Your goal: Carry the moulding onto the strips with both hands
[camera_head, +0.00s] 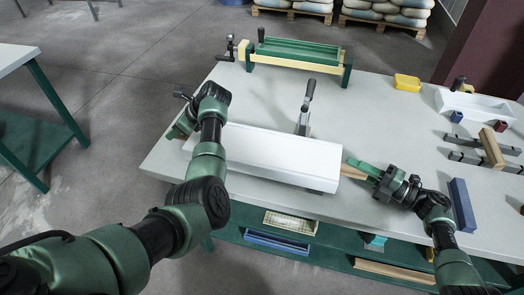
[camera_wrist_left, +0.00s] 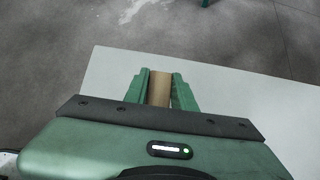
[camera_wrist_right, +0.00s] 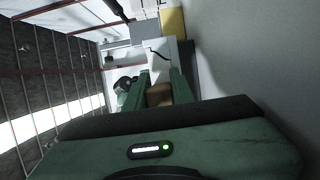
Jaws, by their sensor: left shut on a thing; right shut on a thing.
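The moulding, a long white block (camera_head: 270,155), lies lengthwise across the front of the worktable with a tan wooden end piece (camera_head: 352,172) showing at its right. My right gripper (camera_head: 360,168) is shut on this right end; its wrist view shows tan wood (camera_wrist_right: 158,95) between the green fingers. My left gripper (camera_head: 183,130) is at the far left end, mostly hidden behind my arm; its wrist view shows the fingers shut on tan wood (camera_wrist_left: 159,90). A small dark piece (camera_head: 315,191) shows under the moulding's right end. I cannot tell whether the moulding rests on it.
A metal clamp (camera_head: 306,105) stands behind the moulding, with a green and yellow fixture (camera_head: 297,52) farther back.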

